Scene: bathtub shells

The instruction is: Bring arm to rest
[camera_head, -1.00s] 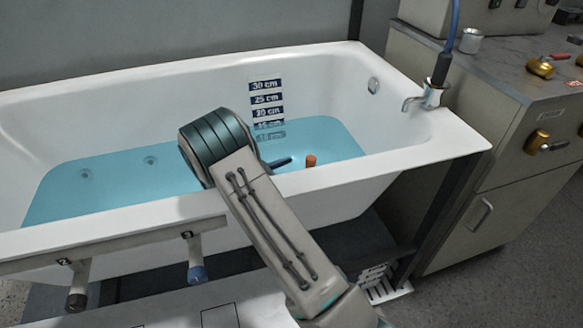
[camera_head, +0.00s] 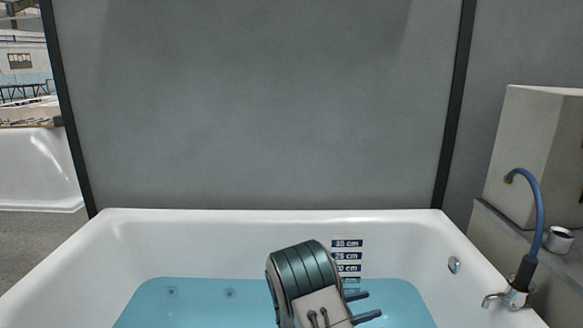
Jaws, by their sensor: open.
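My arm reaches up from the bottom edge, and its dark green and grey joint shows over the tub. My gripper (camera_head: 364,305) shows as two dark blue-grey fingers to the right of this joint, apart from each other, with nothing seen between them. The fingers appear over the water in the white bathtub (camera_head: 200,217). Their height above the water is hard to tell. The rest of my gripper is hidden behind the arm.
Blue water (camera_head: 180,310) fills the lower tub. A depth scale (camera_head: 347,256) marks the far inner wall. A metal tap (camera_head: 494,299) with a blue hose (camera_head: 540,205) stands at the right rim. A grey panel (camera_head: 260,100) rises behind the tub. A metal cup (camera_head: 558,240) stands on the right counter.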

